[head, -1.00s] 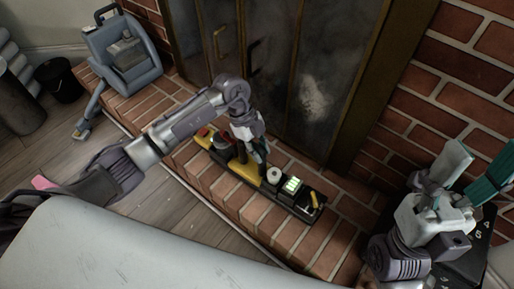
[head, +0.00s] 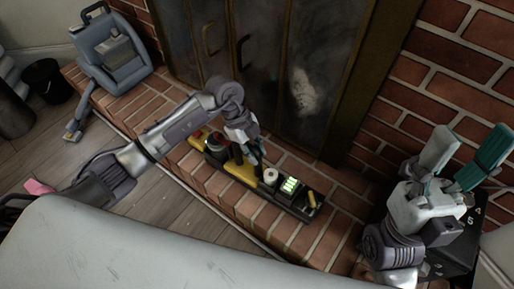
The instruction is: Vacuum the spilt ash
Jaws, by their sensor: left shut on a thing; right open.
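A blue-grey machine (head: 118,62) that looks like a vacuum cleaner stands on the brick hearth at the upper left. Its tube ends in a flat nozzle (head: 73,130) by the floor. My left gripper (head: 256,158) points down at the long black and yellow tray (head: 240,168). It is shut on a dark, slim piece there that I cannot identify; its fingers are largely hidden. My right gripper (head: 466,155) is open and empty at the right, its two fingers pointing up. I cannot make out ash on the hearth; a pale smudge (head: 305,90) shows on the fireplace door.
The tray holds a white roll (head: 271,177), a green-lit block (head: 289,187) and other small items. Shut glass doors (head: 265,75) stand behind it. A black numbered box (head: 458,259) sits below my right gripper. A black bucket (head: 47,80) stands at the left.

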